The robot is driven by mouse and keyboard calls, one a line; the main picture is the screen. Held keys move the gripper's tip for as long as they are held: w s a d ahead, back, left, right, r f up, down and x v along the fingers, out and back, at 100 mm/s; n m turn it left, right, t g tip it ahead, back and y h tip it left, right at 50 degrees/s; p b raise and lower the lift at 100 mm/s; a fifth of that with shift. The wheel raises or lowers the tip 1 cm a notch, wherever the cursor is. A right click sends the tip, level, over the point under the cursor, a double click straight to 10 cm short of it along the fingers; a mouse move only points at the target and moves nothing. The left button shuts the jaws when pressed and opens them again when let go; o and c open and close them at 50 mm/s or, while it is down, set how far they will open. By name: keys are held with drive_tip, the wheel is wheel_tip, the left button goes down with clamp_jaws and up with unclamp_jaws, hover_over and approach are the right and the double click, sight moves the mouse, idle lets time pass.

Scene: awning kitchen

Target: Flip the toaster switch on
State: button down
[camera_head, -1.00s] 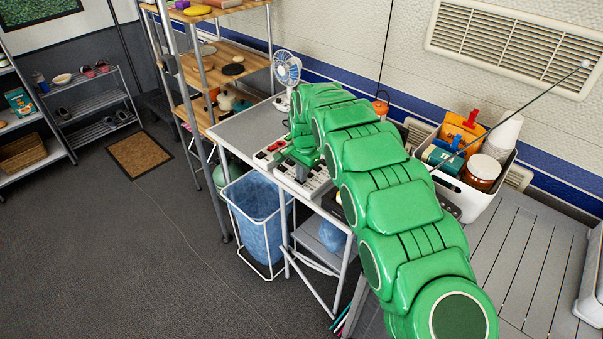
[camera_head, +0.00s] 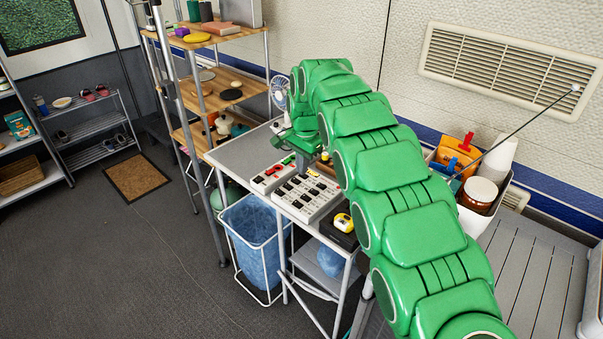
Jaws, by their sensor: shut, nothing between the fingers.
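Two switch panels stand on the small grey-topped table. The larger white panel (camera_head: 311,199) carries several black switches. The smaller panel (camera_head: 268,178), to its left, has red and green parts. I cannot read any labels, so I cannot tell which switch is the toaster's. No toaster can be made out. My gripper (camera_head: 302,168) is at the end of the green arm, above the far side of the panels. It is small and partly hidden by the arm, and it looks shut and empty. I cannot tell whether it touches a switch.
A small fan (camera_head: 279,92) stands behind the panels. A yellow-and-black item (camera_head: 343,222) lies on a dark box at their right. A wooden shelf rack (camera_head: 226,83) stands left. The table's left top is clear.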

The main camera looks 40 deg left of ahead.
sight(295, 201)
drive_tip(key=shift+r, duration=0.2)
drive_tip(key=shift+a+r+y, duration=0.1)
drive_tip(key=shift+a+y, duration=0.2)
drive_tip(key=shift+a, duration=0.1)
idle(0.4)
drive_tip(key=f, duration=0.4)
drive_tip(key=a+f, duration=0.1)
drive_tip(key=f, duration=0.9)
drive_tip(key=shift+a, duration=0.35)
